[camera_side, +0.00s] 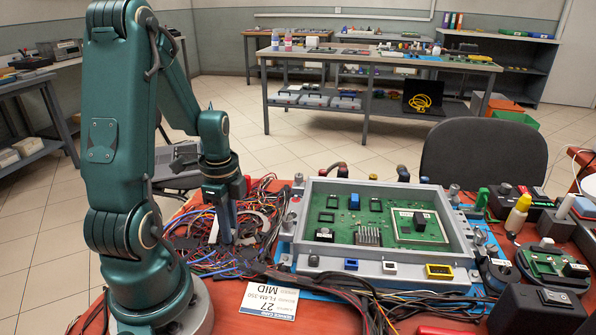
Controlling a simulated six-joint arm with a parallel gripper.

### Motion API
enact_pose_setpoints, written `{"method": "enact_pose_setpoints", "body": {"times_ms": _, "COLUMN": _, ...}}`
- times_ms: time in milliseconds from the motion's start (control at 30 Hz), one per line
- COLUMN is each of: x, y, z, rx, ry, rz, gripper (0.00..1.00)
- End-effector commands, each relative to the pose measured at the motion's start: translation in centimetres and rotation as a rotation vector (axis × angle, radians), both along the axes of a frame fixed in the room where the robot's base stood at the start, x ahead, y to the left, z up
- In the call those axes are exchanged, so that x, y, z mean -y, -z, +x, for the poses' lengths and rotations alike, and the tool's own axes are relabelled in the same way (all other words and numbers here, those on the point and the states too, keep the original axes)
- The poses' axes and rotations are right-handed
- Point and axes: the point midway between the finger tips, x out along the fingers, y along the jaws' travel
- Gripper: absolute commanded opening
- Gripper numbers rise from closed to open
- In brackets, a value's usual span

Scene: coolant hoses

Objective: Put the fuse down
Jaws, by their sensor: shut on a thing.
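My gripper (226,236) points straight down at the left of the grey-framed box, low among a tangle of coloured wires. Its fingers are shut on the fuse. The fuse is too small and too hidden by the fingers and wires to make out its shape or colour. I cannot tell whether it touches the surface below.
The open grey box (462,232) with a green circuit board (385,232) stands right of my gripper. Loose wires (190,245) crowd the red table around the fingers. A white label card (269,297) lies in front. Bottles and small devices fill the right side.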

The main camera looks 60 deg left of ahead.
Motion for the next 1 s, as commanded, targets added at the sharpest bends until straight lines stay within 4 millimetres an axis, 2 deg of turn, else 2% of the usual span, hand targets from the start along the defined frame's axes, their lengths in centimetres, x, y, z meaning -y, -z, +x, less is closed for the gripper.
{"method": "enact_pose_setpoints", "body": {"times_ms": 200, "x": 0.0, "y": 0.3, "z": 0.0, "rx": 0.0, "ry": 0.0, "rz": 0.0, "gripper": 0.0}}
{"method": "enact_pose_setpoints", "body": {"times_ms": 233, "x": 0.0, "y": 0.3, "z": 0.0, "rx": 0.001, "ry": 0.0, "rz": 0.001, "gripper": 0.32}}
{"method": "enact_pose_setpoints", "body": {"times_ms": 267, "x": 0.0, "y": 0.3, "z": 0.0, "rx": 0.001, "ry": 0.0, "rz": 0.001, "gripper": 0.44}}
{"method": "enact_pose_setpoints", "body": {"times_ms": 300, "x": 0.0, "y": 0.3, "z": 0.0, "rx": 0.001, "ry": 0.0, "rz": 0.001, "gripper": 0.51}}
{"method": "enact_pose_setpoints", "body": {"times_ms": 733, "x": -0.1, "y": -0.4, "z": 0.1, "rx": 0.003, "ry": 0.0, "rz": 0.003, "gripper": 0.51}}
{"method": "enact_pose_setpoints", "body": {"times_ms": 867, "x": -0.2, "y": -2.0, "z": 0.1, "rx": 0.005, "ry": 0.0, "rz": 0.006, "gripper": 0.51}}
{"method": "enact_pose_setpoints", "body": {"times_ms": 1000, "x": -0.2, "y": -4.6, "z": 0.2, "rx": 0.008, "ry": 0.0, "rz": 0.009, "gripper": 0.51}}
